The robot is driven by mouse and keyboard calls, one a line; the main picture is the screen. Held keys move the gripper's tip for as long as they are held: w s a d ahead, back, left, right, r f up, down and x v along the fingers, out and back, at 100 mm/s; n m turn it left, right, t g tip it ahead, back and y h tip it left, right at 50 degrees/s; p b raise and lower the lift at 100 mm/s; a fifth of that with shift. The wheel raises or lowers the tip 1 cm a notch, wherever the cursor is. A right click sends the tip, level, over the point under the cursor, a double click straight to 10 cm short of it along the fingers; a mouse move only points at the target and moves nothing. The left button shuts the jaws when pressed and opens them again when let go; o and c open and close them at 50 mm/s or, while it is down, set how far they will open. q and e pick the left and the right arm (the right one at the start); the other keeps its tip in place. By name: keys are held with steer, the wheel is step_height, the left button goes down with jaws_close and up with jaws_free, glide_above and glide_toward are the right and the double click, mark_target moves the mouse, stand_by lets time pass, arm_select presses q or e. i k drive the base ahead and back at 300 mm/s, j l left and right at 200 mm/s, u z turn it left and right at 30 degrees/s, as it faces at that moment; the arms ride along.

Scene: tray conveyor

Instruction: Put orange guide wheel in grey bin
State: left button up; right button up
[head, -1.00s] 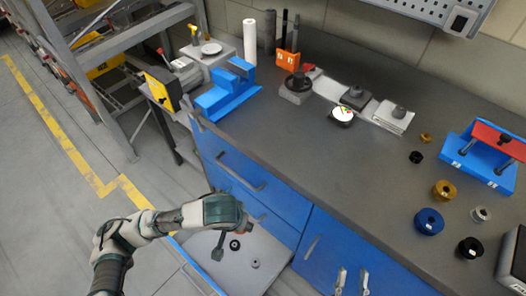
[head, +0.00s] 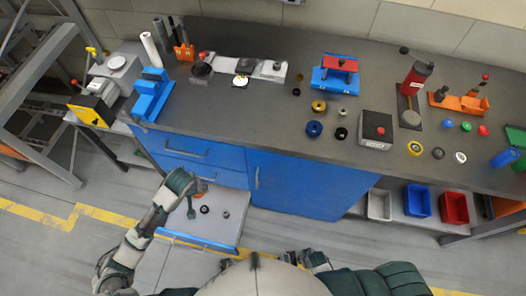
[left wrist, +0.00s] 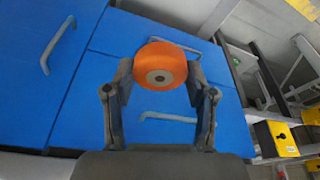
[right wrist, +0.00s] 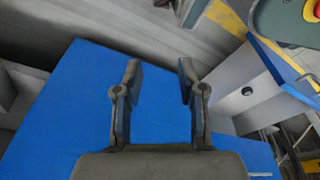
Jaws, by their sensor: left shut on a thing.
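The orange guide wheel (left wrist: 160,67) is held between the fingers of my left gripper (left wrist: 160,82), its round face with a metal hub toward the left wrist camera. My right gripper (right wrist: 157,80) is open and empty in the right wrist view, in front of a blue panel. Its fingers cannot be made out in the head view.
The open drawer (head: 222,232) holds a black and a grey wheel. A blue bin (head: 419,203) and a red bin (head: 455,209) stand right of the grey bin, under the overhanging bench top (head: 240,110). The blue cabinet (head: 300,187) lies between drawer and bins.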

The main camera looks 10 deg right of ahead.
mark_target(375, 207)
steer(key=k+l+z, duration=0.15)
steer(key=k+z, duration=0.3)
steer(key=k, duration=0.2)
steer(key=l+z, duration=0.4)
steer(key=i+l+z, duration=0.1)
steer(key=z, duration=0.35)
steer(key=i+l+z, duration=0.15)
steer(key=l+z, duration=0.25)
